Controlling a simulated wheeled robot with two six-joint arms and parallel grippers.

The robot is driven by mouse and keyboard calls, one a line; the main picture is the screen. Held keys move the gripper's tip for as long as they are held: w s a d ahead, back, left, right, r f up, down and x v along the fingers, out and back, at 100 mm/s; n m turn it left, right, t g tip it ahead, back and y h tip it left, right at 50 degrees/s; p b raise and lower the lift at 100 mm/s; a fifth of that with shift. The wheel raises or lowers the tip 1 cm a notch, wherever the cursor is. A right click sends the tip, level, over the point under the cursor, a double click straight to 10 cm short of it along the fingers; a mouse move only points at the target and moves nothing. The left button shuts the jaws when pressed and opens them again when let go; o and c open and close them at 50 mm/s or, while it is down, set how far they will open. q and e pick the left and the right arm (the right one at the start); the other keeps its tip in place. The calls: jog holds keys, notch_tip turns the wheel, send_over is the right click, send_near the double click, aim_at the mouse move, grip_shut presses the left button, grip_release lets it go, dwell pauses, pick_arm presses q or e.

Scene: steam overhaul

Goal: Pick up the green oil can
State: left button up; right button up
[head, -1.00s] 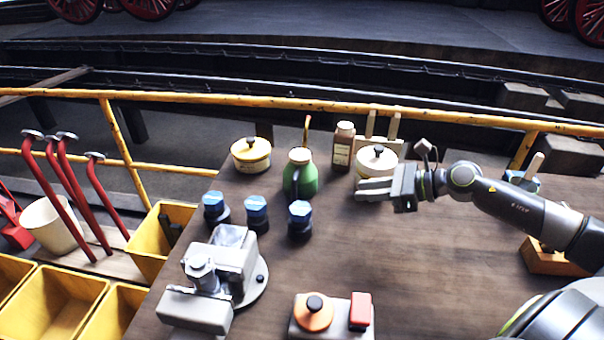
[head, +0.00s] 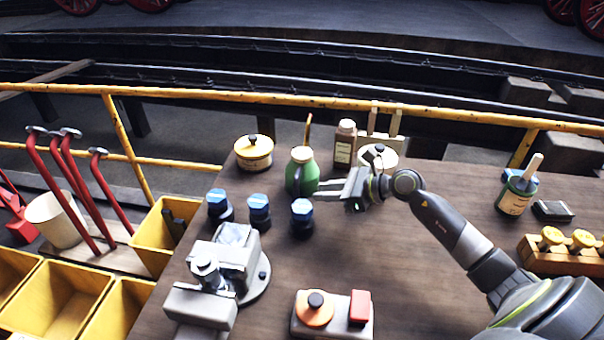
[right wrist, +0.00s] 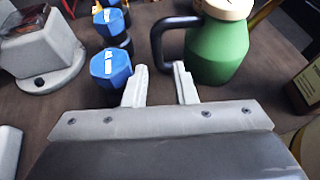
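The green oil can (head: 304,177) stands upright on the wooden table, with a cream top, a thin brass spout and a dark handle. It also shows in the right wrist view (right wrist: 218,50), its black handle towards the fingers. My right gripper (head: 322,190) is just right of the can in the head view. In the right wrist view my right gripper (right wrist: 160,82) is open, with its two fingers apart and nothing between them. The handle is just beyond the fingertips. My left gripper is not in view.
Blue-capped pots (head: 302,217) stand close in front of the can. A brown bottle (head: 344,146) and a cream tin (head: 378,157) stand behind right, a yellow tin (head: 254,152) behind left. A grey machine (head: 232,262) is at front left. The table's right middle is mostly clear.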

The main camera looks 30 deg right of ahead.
aim_at(304, 191)
jog(key=shift+w+a+f, duration=0.1)
jog(key=shift+w+a, duration=0.15)
jog(key=shift+w+a+p, duration=0.4)
jog(key=shift+a+p, duration=0.05)
jog(key=shift+p, duration=0.1)
jog(key=p+x, duration=0.1)
jog(key=x, duration=0.2)
jog(key=shift+a, duration=0.2)
jog(key=shift+w+a+f, duration=0.15)
jog(key=shift+w+a, duration=0.1)
jog(key=shift+w, duration=0.05)
grip_shut()
